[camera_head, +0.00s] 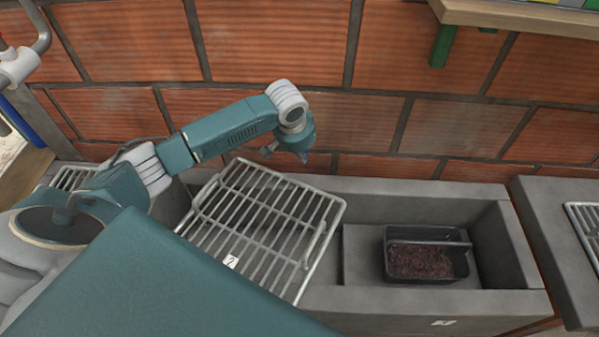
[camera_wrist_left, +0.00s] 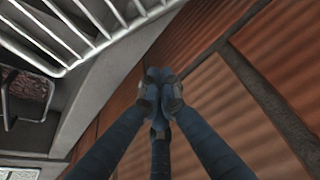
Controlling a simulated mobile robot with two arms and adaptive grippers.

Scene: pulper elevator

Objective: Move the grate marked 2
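The grate marked 2 (camera_head: 262,225) is a light metal wire rack with a white tag (camera_head: 230,261) near its front left. It lies askew over the left part of a grey concrete trough (camera_head: 420,303), with a raised wire handle on its right side. My left gripper (camera_head: 303,157) is just beyond the grate's far edge, near the brick wall. In the left wrist view its fingers (camera_wrist_left: 160,88) meet at the tips with nothing seen between them. The grate's bars (camera_wrist_left: 75,35) show there at upper left, apart from the fingers. My right gripper is not in view.
A black bin (camera_head: 398,278) of dark red contents sits in the open right part of the trough. Another grate (camera_head: 587,222) lies at the far right, and one (camera_head: 72,178) at the left. The brick wall (camera_head: 270,45) stands close behind; a wooden shelf (camera_head: 520,17) is upper right.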

